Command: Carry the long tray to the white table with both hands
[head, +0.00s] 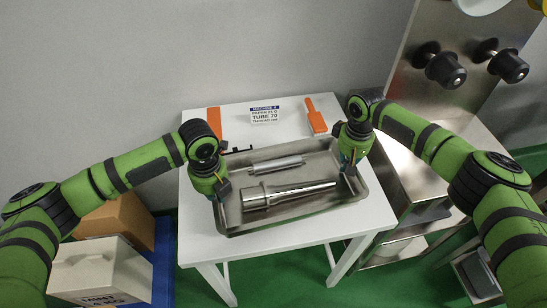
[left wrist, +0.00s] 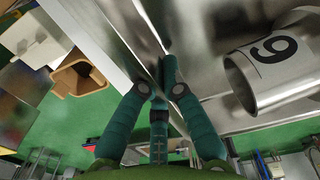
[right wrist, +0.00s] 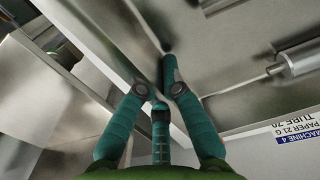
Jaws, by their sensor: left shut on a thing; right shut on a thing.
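The long metal tray (head: 322,169) is over the white table (head: 290,246), level, at its near part. I cannot tell whether it rests on the top or hangs just above it. A shorter metal tube (head: 277,164) and a longer stepped metal tube (head: 290,193) lie in it. My left gripper (head: 221,204) is shut on the tray's left wall, and the left wrist view shows the wall (left wrist: 148,45) between its fingers. My right gripper (head: 350,182) is shut on the right wall, which also shows in the right wrist view (right wrist: 140,50).
A label card (head: 265,112) and an orange scraper-like tool (head: 316,117) lie on the table's back part; another orange piece (head: 214,122) is at back left. A steel machine with black knobs (head: 445,70) stands right. Boxes (head: 98,270) stand on the floor at left.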

